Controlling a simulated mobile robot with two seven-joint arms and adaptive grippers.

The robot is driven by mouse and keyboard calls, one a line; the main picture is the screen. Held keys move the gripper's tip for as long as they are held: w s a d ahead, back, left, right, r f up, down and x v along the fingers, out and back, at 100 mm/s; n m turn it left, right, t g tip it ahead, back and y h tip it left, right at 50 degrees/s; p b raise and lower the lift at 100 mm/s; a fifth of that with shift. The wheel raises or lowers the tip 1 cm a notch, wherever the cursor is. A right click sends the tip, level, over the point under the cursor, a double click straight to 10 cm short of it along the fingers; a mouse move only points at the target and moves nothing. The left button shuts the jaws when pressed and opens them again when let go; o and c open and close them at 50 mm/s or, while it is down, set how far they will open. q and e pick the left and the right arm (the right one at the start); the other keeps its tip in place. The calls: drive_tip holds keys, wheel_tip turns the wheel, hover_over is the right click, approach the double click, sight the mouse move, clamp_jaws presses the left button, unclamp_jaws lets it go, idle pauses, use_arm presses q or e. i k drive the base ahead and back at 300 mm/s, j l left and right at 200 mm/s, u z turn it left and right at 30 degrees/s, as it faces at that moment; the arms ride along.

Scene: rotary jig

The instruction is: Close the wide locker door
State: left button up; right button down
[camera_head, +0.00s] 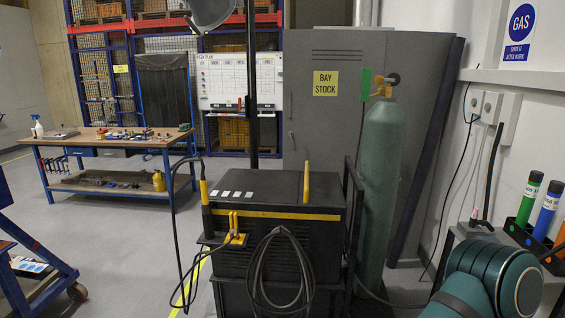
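A tall grey locker (310,130) stands at the back, right of centre, with a yellow "BAY STOCK" sign (325,83) on its front. A small handle (292,140) shows near the left edge of that front. A dark slanted edge or panel (446,110) runs down its right side. I cannot tell whether this is part of the door, or how far open the door stands. The gas cylinder and welding machine hide the locker's lower and right parts. Neither gripper is in view; only a teal link of my arm shows at the bottom right.
A black welding machine (270,255) with coiled cables and a green gas cylinder (381,180) stand before the locker. A workbench (110,138) is at the left, with a blue wheeled frame (50,270) nearer. Coloured tubes (527,200) stand at the right wall. Floor between bench and welder is clear.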

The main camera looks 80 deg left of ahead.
sight(323, 108)
drive_tip(key=j+u, duration=0.1)
drive_tip(key=u, duration=0.4)
drive_tip(key=j+u, duration=0.1)
drive_tip(key=u, duration=0.4)
drive_tip(key=j+u, duration=0.1)
drive_tip(key=u, duration=0.35)
drive_tip(key=l+u, duration=0.2)
drive_tip(key=u, duration=0.2)
drive_tip(key=k+l+u, duration=0.15)
drive_tip(key=u, duration=0.3)
drive_tip(key=i+j, duration=0.1)
drive_tip(key=i+j+u, duration=0.15)
drive_tip(key=j, duration=0.2)
drive_tip(key=i+j+u, duration=0.75)
drive_tip(key=j, duration=0.15)
drive_tip(key=i+j+u, duration=0.25)
drive_tip(key=i+u, duration=0.15)
drive_tip(key=i+j+u, duration=0.15)
drive_tip(key=i+u, duration=0.2)
drive_tip(key=i, duration=0.15)
drive_tip(key=i+j, duration=0.1)
drive_tip(key=i, duration=1.35)
drive_tip(key=i+l+z, duration=0.1)
drive_tip(key=i+z, duration=0.65)
drive_tip(key=i+j+z, duration=0.15)
drive_tip(key=i+z, duration=0.4)
drive_tip(key=i, duration=1.25)
